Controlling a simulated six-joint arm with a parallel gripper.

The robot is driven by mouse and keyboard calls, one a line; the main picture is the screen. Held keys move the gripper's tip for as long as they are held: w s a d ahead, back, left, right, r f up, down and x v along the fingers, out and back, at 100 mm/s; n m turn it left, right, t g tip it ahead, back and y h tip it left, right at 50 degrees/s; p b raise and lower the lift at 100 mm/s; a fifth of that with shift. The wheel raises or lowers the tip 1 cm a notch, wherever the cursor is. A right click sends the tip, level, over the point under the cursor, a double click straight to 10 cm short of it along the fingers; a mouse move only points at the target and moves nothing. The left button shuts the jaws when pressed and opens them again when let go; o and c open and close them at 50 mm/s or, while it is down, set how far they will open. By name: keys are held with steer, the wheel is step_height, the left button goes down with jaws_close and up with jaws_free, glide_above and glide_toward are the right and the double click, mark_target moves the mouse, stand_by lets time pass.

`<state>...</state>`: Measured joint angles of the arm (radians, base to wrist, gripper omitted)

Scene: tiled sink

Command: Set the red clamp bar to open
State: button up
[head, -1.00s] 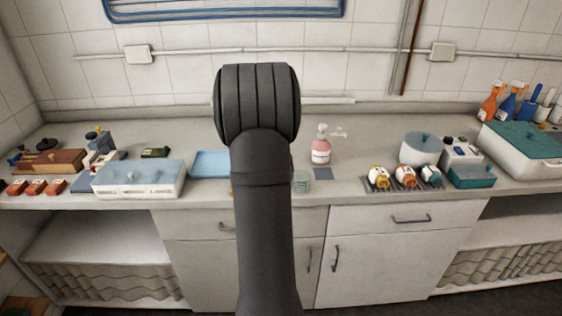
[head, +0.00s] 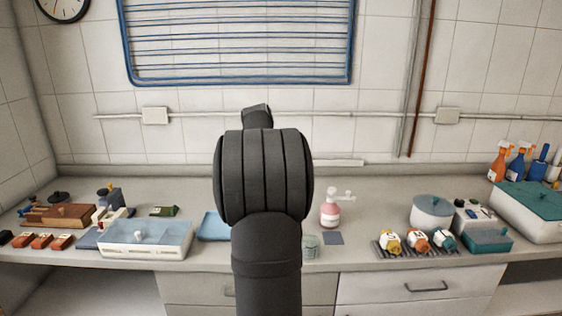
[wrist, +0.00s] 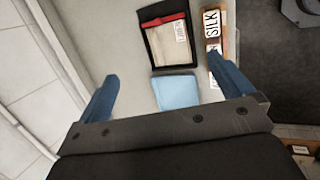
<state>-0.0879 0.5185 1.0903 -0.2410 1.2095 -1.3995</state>
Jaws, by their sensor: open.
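The red clamp bar (wrist: 164,19) lies across the upper part of a black-framed panel (wrist: 150,42) with a pale, fabric-like face, in the wrist view. A small label sits at its right side. My gripper (wrist: 162,68) shows in the wrist view with two blue fingers spread apart and nothing between them. In the picture, the bar is above the gap between the fingertips, and the gripper is apart from it. In the head view my arm blocks the middle of the counter; neither the bar nor the fingers can be made out there.
A light blue flat piece (wrist: 175,92) lies below the panel, and a box marked SILK (wrist: 213,32) stands beside it.

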steer(key=shift+d+f, duration=0.1)
steer(key=c, duration=0.3)
steer(key=m, duration=0.1)
steer(key=d+f+m, duration=0.1)
steer(key=m, duration=0.1)
steer(key=shift+w+d+f+y, duration=0.25)
steer(key=shift+d+y, duration=0.15)
steer(key=c, duration=0.8)
steer(key=d+f+m, duration=0.1)
steer(key=m, duration=0.2)
steer(key=d+m+y, duration=0.1)
steer(key=d+m, duration=0.1)
steer(key=m, duration=0.1)
steer(key=w+d+f+m+y, duration=0.1)
steer(key=m, duration=0.2)
steer(key=shift+d+f, duration=0.2)
steer(key=shift+f, duration=0.1)
steer(key=shift+c, duration=0.4)
steer(key=w+f, duration=0.2)
steer(key=f, duration=0.3)
steer(key=w+f+m, duration=0.1)
steer(key=w+f, duration=0.1)
steer(key=f, duration=0.4)
steer(key=w+a+f+m, duration=0.1)
steer(key=w+f, duration=0.1)
steer(key=f, duration=0.3)
steer(key=shift+w+a+f+y, duration=0.1)
steer(key=shift+w+f+y, duration=0.15)
steer(key=shift+w+y, duration=0.15)
steer(key=shift+c, duration=0.5)
